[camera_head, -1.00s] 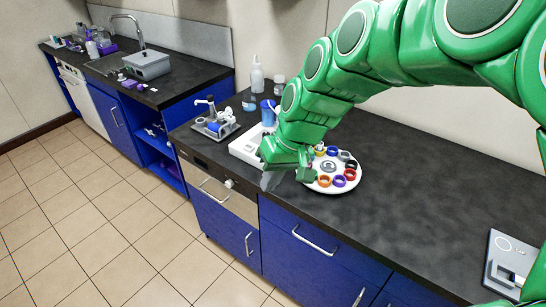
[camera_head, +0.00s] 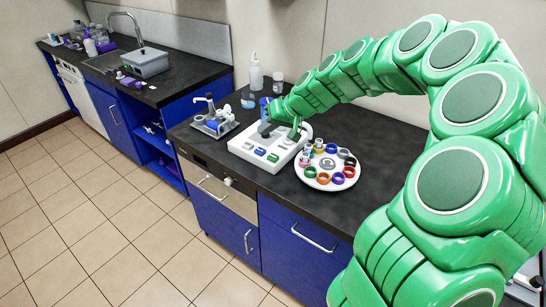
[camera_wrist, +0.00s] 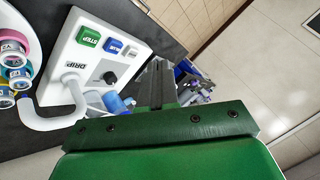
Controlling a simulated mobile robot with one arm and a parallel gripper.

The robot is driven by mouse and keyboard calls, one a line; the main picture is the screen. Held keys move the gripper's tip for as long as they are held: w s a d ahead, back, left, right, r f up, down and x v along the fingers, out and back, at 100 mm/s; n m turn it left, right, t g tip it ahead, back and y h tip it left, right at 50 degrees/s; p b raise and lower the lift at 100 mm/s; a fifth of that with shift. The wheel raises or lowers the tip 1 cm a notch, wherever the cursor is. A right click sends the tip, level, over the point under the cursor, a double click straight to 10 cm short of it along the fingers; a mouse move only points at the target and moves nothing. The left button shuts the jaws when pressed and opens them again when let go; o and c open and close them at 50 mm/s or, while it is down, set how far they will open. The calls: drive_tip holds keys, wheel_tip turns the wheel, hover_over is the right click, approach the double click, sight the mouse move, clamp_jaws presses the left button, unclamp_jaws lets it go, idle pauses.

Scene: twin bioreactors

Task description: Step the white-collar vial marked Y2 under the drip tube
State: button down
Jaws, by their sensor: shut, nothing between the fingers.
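The white drip unit (camera_head: 248,146) carries a green button (camera_head: 259,152), a blue button (camera_head: 273,157) and a curved white drip tube (camera_head: 307,128). In the wrist view the green button (camera_wrist: 88,38) reads STEP and the tube (camera_wrist: 78,100) curves by the DRIP label. The round white carousel (camera_head: 308,178) stands to its right, with coloured rings and a few vials (camera_head: 305,156) near the tube. My gripper (camera_wrist: 158,70) is shut and empty, near the unit's back in the head view (camera_head: 267,126).
A blue cup (camera_head: 265,107) and bottles (camera_head: 256,76) stand behind the unit. A tray with a pump-like device (camera_head: 213,122) stands to its left. The dark counter (camera_head: 390,145) is clear to the right of the carousel. The sink (camera_head: 146,65) is farther left.

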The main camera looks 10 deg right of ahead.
drive_tip(key=t, duration=0.1)
hover_over(276, 157)
wheel_tip(276, 157, down, 3)
drive_tip(key=shift+f+m, duration=0.1)
drive_tip(key=shift+m, duration=0.3)
drive_tip(key=shift+f, duration=4.45)
drive_tip(key=shift+f, duration=0.2)
drive_tip(key=shift+f, duration=0.2)
drive_tip(key=shift+f, duration=0.4)
drive_tip(key=shift+r, duration=0.85)
